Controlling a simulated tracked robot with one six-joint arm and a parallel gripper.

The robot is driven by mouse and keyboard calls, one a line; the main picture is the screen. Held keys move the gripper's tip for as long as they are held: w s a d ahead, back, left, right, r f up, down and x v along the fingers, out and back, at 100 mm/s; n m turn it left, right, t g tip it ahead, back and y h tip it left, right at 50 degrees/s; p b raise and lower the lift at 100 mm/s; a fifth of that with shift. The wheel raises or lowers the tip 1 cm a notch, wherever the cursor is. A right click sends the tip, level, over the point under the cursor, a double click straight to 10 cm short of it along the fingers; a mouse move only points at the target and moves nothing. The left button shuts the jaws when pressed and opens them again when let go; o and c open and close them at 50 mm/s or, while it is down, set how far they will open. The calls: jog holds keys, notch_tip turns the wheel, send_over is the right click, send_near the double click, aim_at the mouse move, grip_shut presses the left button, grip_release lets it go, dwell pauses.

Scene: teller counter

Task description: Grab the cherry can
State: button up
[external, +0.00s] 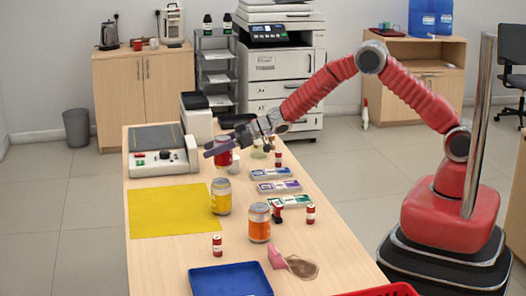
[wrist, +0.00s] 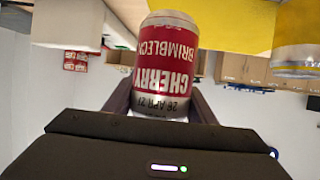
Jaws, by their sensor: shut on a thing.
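The cherry can (external: 223,155), red with silver ends, is at the far part of the counter. In the wrist view the cherry can (wrist: 165,62) appears upside down, with its CHERRY label facing the camera. My gripper (external: 222,143) reaches in from the right and is shut on it, one dark finger on each side near the can's top end. Part of the can is hidden behind the gripper in the external view. I cannot tell whether its base touches the counter.
A yellow can (external: 220,196) stands at the edge of the yellow mat (external: 165,212). An orange can (external: 259,222) is nearer. A grey device (external: 160,160) stands left; a blue tray (external: 230,281) is in front.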

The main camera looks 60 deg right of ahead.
notch_tip(320, 180, up, 2)
jog(key=shift+r, duration=0.1)
jog(key=shift+a, duration=0.1)
dwell(0.7)
